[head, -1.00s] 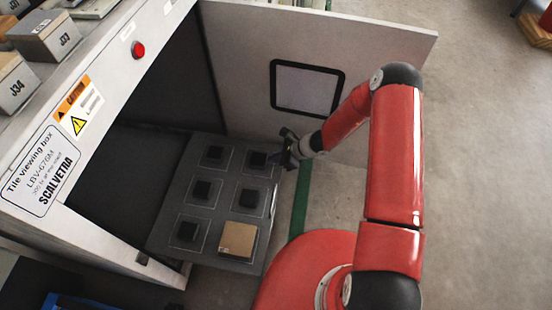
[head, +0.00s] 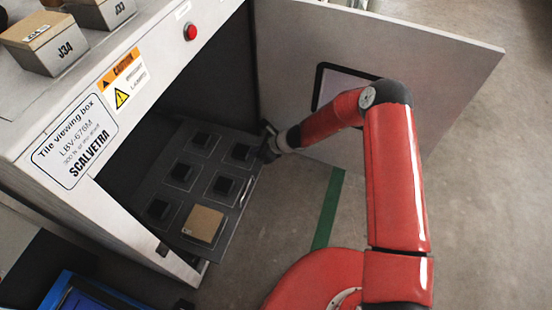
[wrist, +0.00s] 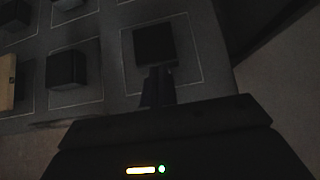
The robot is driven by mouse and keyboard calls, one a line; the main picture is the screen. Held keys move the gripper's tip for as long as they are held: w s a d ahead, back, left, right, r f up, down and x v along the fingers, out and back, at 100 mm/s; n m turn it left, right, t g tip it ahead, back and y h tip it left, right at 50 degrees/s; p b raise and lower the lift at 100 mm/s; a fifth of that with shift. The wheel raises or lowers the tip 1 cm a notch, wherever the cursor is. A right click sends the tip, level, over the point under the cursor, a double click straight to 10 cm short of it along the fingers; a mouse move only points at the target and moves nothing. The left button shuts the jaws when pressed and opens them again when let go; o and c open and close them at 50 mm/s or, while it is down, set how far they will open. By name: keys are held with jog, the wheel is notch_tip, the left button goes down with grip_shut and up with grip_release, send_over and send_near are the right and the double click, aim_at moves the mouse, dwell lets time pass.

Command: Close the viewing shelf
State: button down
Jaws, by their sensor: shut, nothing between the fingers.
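The viewing shelf (head: 229,213) is a dark grey tray at the bottom of the tile viewing box (head: 140,90). It carries several black blocks in outlined squares and a tan tile (head: 203,225). Its front part sticks out a little past the box opening. My gripper (head: 268,152) is shut and empty at the shelf's far front corner. In the wrist view the shelf (wrist: 110,50) lies below my gripper (wrist: 158,85), whose fingers appear close to one black block (wrist: 154,44). Whether they touch the shelf is unclear.
The box's white door (head: 420,70), with a dark-framed window, stands open behind my arm. A red button (head: 190,32) is on the box front. Labelled boxes (head: 55,45) sit on top. Bare floor with a green stripe (head: 328,210) lies to the right.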

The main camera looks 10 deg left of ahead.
send_near(231, 144)
jog(key=a+f, duration=0.1)
jog(key=s+a, duration=0.1)
jog(key=a, duration=0.1)
jog(key=s+a+f, duration=0.1)
jog(key=shift+s+a+f, duration=0.25)
jog(key=shift+a+f, duration=0.1)
jog(key=shift+a, duration=0.05)
jog(key=shift+w+a+r, duration=0.1)
jog(key=shift+a, duration=0.25)
jog(key=shift+a, duration=0.1)
